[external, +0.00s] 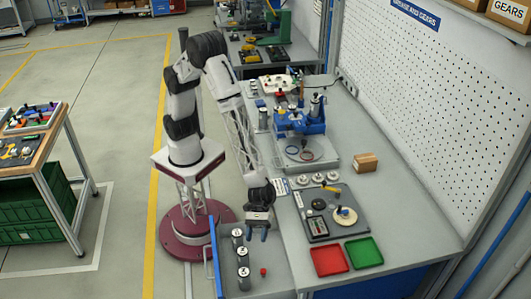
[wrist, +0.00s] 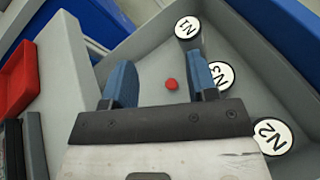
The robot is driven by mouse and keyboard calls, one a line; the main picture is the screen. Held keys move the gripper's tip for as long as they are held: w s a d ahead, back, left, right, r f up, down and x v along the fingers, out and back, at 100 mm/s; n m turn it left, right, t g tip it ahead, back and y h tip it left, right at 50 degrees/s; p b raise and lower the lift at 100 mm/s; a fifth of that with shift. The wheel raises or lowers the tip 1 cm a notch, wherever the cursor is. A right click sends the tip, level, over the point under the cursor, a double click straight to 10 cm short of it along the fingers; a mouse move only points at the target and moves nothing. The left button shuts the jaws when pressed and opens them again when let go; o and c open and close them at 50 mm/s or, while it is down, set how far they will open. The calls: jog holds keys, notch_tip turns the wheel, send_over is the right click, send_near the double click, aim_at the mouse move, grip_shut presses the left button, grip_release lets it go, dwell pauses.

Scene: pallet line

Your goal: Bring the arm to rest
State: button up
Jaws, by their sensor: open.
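My gripper (external: 258,236) hangs at the end of my lowered arm, above a grey tray (external: 272,283) at the front left of the bench. In the wrist view my gripper (wrist: 162,80) shows two blue fingers spread apart with nothing between them. Below and beyond the fingers, a small red piece (wrist: 172,84) lies on the tray floor. Canisters with white lids marked N1 (wrist: 187,27), N3 (wrist: 221,75) and N2 (wrist: 272,136) stand in the tray. The right finger partly covers the N3 canister.
Red (external: 329,260) and green (external: 364,252) trays lie right of my gripper, with a grey board of parts (external: 352,197) behind them. A blue press (external: 300,122) and a cardboard box (external: 365,162) stand farther back. A pegboard wall (external: 430,110) bounds the right side.

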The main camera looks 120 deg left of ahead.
jog(key=s+a+r+m+g+y, duration=0.1)
jog(key=s+a+r+m+g, duration=0.1)
jog(key=s+a+r+m, duration=0.65)
jog(key=s+a+r+m+g+y, duration=0.1)
jog(key=s+a+r+m+g, duration=0.3)
jog(key=s+r, duration=0.8)
jog(key=s+a+r+m+t+y, duration=0.1)
jog(key=s+a+r+m+y, duration=0.1)
jog(key=s+a, duration=0.5)
jog(key=s+a+r+m+t+y, duration=0.1)
jog(key=s+a+r+m+y, duration=0.1)
jog(key=s+a, duration=0.5)
jog(key=s+a+r+m+y, duration=0.2)
jog(key=s+a+m+y, duration=0.2)
jog(key=s, duration=0.7)
jog(key=a+y, duration=0.2)
jog(key=a, duration=0.2)
jog(key=shift+r+t, duration=0.35)
jog(key=shift+t, duration=0.05)
jog(key=shift+c, duration=0.3)
